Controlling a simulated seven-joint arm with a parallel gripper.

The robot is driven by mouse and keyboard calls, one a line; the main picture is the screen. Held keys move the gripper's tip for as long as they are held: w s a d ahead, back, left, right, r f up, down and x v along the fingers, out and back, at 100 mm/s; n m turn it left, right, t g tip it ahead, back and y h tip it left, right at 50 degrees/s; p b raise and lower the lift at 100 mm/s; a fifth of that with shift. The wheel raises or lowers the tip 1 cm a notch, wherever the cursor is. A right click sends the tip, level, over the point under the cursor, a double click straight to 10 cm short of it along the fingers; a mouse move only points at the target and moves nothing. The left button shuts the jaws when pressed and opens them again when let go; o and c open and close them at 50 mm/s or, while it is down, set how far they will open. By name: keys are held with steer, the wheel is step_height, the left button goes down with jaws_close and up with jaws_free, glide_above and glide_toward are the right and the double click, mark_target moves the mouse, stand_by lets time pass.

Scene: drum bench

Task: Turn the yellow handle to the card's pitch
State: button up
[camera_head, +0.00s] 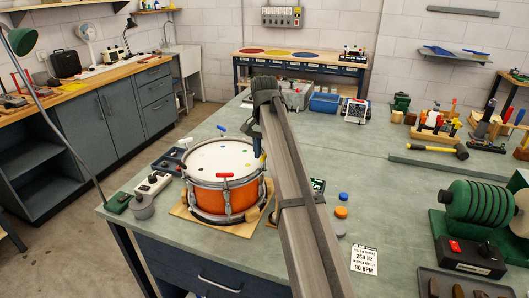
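An orange drum (213,200) with a white head (222,161) and metal rims stands on a wooden board (244,229). A red handle (225,175) shows at its near rim, a blue one (221,128) at the far rim and a white one (185,142) at the left. A white card (364,261) reads 269 Hz and 90 BPM.
Grey boxes with knobs (152,184) stand left of the drum. Blue (343,196) and orange (341,212) discs lie right of my arm. A green ribbed machine (484,213) stands at the right, a yellow-headed mallet (440,149) further back. The bench between is mostly clear.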

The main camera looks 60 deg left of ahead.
steer(key=shift+c, duration=0.4)
jaws_close()
steer(key=shift+m, duration=0.8)
steer(key=shift+o, duration=0.4)
jaws_free()
